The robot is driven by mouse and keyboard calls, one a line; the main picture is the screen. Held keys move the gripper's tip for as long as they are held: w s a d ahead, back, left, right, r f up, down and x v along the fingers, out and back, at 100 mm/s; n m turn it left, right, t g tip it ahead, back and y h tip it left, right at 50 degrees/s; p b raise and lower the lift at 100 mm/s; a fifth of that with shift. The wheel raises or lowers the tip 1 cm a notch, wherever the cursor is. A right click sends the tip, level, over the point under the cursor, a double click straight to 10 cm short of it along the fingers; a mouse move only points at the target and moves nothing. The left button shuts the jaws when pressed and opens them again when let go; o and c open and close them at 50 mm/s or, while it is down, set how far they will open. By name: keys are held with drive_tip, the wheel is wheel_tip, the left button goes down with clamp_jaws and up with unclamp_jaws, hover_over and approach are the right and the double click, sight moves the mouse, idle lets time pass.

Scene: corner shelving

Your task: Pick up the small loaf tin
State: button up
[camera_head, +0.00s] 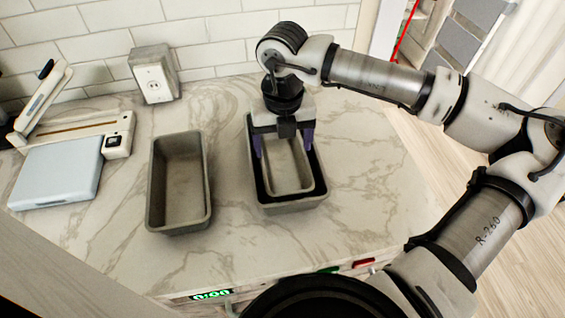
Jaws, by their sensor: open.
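A small light-grey loaf tin (309,184) sits inside a larger grey loaf tin (290,206) on the marble counter. A dark gap runs between their walls. My gripper (284,146) points down over the far part of this nested pair. Its two purple fingers are spread apart, one toward each long side of the small tin. The fingertips look level with the rims, but I cannot tell whether they touch either tin. The gripper body hides the far end of both tins. Another grey loaf tin (180,185), empty, stands apart to the left.
A white device with a flat pale-blue plate (60,172) lies at the far left. A wall socket box (154,75) is at the back by the tiled wall. Bare marble (375,180) lies right of the nested tins, up to the counter edge.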

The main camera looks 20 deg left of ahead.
sight(283, 166)
wheel_tip(283, 166, down, 3)
drive_tip(key=shift+w+a+f+b, duration=0.1)
drive_tip(key=shift+f+b, duration=0.1)
drive_tip(key=shift+b, duration=0.15)
drive_tip(key=shift+c, duration=0.2)
drive_tip(key=c, duration=0.7)
drive_tip(key=shift+r, duration=0.15)
